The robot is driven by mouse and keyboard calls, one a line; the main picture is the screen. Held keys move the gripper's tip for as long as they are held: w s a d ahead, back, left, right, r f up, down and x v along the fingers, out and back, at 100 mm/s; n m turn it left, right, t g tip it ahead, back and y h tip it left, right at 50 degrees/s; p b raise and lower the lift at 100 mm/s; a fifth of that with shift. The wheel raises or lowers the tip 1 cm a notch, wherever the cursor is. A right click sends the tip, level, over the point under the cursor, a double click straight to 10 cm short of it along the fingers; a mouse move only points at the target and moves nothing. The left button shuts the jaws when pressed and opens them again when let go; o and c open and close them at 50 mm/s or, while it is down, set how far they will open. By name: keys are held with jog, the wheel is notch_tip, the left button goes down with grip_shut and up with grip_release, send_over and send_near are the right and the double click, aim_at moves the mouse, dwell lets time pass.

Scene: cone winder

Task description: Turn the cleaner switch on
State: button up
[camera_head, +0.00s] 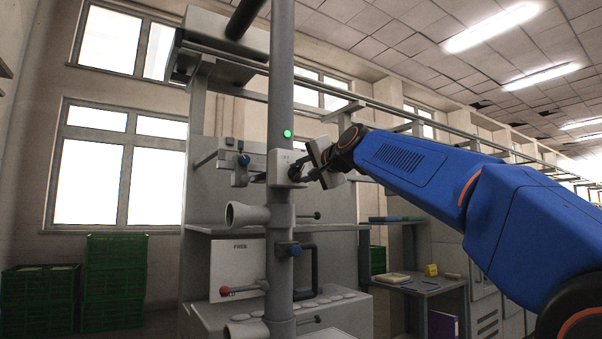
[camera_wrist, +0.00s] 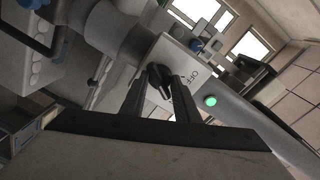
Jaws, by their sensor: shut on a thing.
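The cleaner switch is a light grey box (camera_head: 283,163) on the grey vertical column, with a small label on its face. The box also shows in the wrist view (camera_wrist: 178,62), where its dark knob (camera_wrist: 157,76) stands out from the front and some lettering is visible beside it. My gripper (camera_head: 303,172) reaches in from the right at the box. In the wrist view its two dark fingers (camera_wrist: 160,90) are shut on the knob, and the tips partly hide it. A green lamp (camera_head: 287,133) glows on the column just above the box; it also shows in the wrist view (camera_wrist: 210,100).
A grey funnel-like tube (camera_head: 245,214) sticks out of the column below the box. A blue-knobbed fitting (camera_head: 242,168) is left of it, and a red-knobbed lever (camera_head: 240,289) lower down. Green crates (camera_head: 115,270) are stacked at the left. A side table (camera_head: 425,286) stands at right.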

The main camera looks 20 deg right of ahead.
jog(key=shift+f+m, duration=0.1)
jog(key=shift+m, duration=0.3)
jog(key=o, duration=1)
jog(key=shift+o, duration=0.2)
jog(key=v, duration=1.7)
jog(key=shift+s, duration=0.2)
jog(key=shift+d, duration=0.1)
